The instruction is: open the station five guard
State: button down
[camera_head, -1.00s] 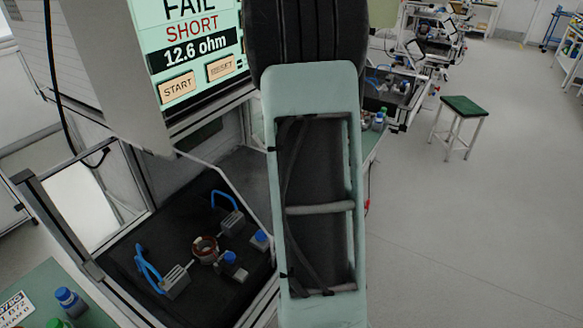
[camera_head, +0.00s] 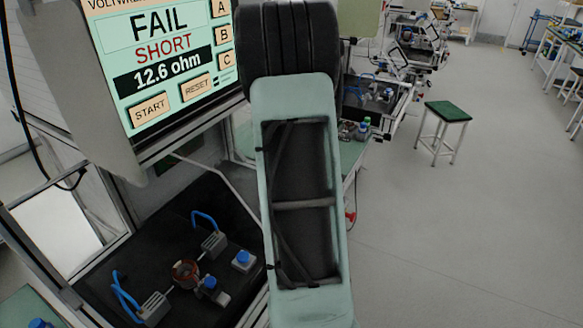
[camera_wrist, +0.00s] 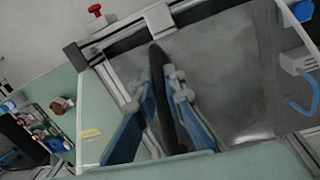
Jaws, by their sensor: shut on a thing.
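In the wrist view my gripper (camera_wrist: 163,88) has its two blue fingers closed around a dark, narrow upright bar (camera_wrist: 160,65), which looks like a handle of the guard. A grey see-through guard panel (camera_wrist: 225,65) with a pale metal frame lies behind it. In the head view the station's black bed (camera_head: 135,230) carries a copper-coloured stator (camera_head: 185,273) between grey clamps with blue handles. My arm covers the right part of the station. My gripper and its hold are hidden in the head view.
The tester screen (camera_head: 160,55) above the bed reads FAIL, SHORT, 12.6 ohm. A green-topped stool (camera_head: 447,111) stands on open floor at right. Other benches are behind. The wrist view shows a red knob (camera_wrist: 95,10) and a copper-coloured part (camera_wrist: 61,105) at left.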

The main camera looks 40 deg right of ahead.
jog(key=c, duration=2)
grip_release()
jog(key=r, duration=0.4)
jog(key=a+r, duration=0.1)
jog(key=r, duration=0.7)
jog(key=shift+s+a, duration=0.1)
jog(key=shift+a, duration=0.2)
